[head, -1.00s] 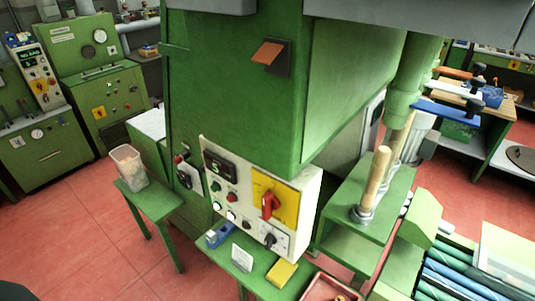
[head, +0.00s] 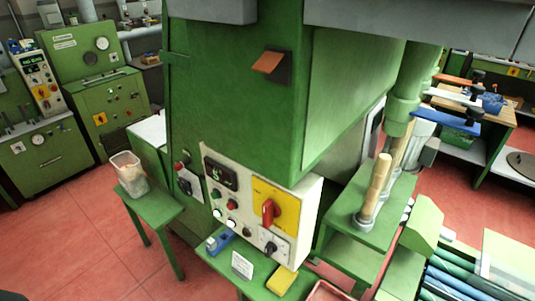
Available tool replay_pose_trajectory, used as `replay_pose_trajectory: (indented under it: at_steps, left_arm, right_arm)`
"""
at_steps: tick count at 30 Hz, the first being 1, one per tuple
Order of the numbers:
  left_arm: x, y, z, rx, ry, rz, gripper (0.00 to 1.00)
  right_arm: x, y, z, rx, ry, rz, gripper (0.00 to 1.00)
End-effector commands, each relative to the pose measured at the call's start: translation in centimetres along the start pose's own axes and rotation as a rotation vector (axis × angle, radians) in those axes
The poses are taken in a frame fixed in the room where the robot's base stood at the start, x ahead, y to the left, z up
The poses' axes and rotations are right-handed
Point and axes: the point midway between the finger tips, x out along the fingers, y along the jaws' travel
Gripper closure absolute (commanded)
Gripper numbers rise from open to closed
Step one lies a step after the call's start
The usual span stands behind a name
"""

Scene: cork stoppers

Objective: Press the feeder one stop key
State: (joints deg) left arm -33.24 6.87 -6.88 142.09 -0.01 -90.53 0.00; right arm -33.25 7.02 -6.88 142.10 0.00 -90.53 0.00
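The nearest control panel (head: 285,245) is a white box on the front of a tall green machine (head: 235,100). It carries a dark display (head: 220,174), a red rotary switch on a yellow plate (head: 270,210), a black rotary knob (head: 270,247) and several small round keys, red, green, white and dark. A red key (head: 232,204) sits below the display. Another red button (head: 179,166) is on a separate box to the left. The labels are too small to read, so I cannot tell which is the feeder one stop key. Neither gripper is in view.
A green shelf (head: 225,262) below the panel holds a blue item (head: 221,240), a white card (head: 242,265) and a yellow block (head: 281,280). A clear container (head: 129,174) stands on a green stand (head: 155,211) at left. Red floor (head: 75,235) is open at lower left.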

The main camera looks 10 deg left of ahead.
Motion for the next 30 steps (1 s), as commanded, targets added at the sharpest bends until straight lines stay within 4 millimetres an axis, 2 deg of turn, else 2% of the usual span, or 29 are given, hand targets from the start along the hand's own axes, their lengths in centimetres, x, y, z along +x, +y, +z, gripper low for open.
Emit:
replay_pose_trajectory:
  at_steps: [2,17,30]
  left_arm:
    - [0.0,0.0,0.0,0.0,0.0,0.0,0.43]
    - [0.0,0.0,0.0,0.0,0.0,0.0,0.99]
    - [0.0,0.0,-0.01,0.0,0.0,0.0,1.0]
  right_arm:
    - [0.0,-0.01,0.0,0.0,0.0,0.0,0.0]
    - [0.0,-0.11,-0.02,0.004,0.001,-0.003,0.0]
    - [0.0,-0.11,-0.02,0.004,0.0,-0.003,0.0]
